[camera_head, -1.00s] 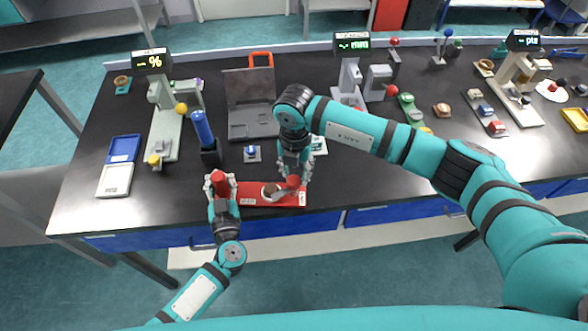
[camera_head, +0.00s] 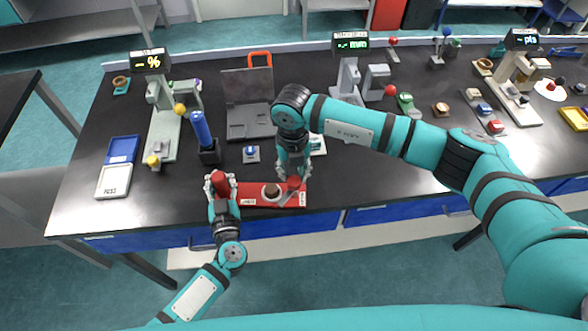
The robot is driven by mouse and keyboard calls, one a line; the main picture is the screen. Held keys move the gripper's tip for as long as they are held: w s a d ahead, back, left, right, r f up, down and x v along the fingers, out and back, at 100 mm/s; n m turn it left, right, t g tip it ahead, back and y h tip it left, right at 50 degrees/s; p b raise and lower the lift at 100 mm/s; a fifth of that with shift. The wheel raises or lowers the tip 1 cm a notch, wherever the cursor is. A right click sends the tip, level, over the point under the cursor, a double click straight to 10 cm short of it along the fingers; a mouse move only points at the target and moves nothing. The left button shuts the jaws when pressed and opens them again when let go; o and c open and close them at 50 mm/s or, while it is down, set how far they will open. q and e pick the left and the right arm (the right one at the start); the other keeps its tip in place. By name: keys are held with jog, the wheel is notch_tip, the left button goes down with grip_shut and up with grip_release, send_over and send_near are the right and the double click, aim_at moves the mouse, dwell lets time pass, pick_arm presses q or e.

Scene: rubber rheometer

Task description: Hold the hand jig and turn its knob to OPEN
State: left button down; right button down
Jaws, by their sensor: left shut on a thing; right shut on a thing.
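The hand jig is a flat red base (camera_head: 254,201) with white labels, lying near the front edge of the bench. A round dark brown piece in a pale ring (camera_head: 271,191) sits at its middle. My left gripper (camera_head: 219,182) is shut on the red grip (camera_head: 221,188) at the jig's left end. My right gripper (camera_head: 293,180) comes down from above and is shut on the red knob (camera_head: 294,184) at the jig's right side. A short grey arm (camera_head: 286,197) extends from below the knob toward the lower left. The label words are too small to read.
Behind the jig stand a blue-handled tool (camera_head: 201,130), a small blue-topped block (camera_head: 251,154) and an open grey case (camera_head: 249,121). A blue and white box (camera_head: 114,180) lies at the left. The bench front edge is close to the jig.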

jog(key=n, duration=0.5)
jog(key=shift+w+a+r+n, duration=0.1)
jog(key=shift+a+n, duration=0.05)
jog(key=shift+n, duration=0.75)
jog(key=shift+d, duration=0.2)
jog(key=shift+w+d, duration=0.1)
jog(key=shift+d, duration=0.15)
dwell(0.3)
jog(key=c, duration=0.9)
grip_release()
notch_tip(320, 180, up, 14)
jog(key=shift+a, duration=0.25)
dwell(0.6)
dwell(0.3)
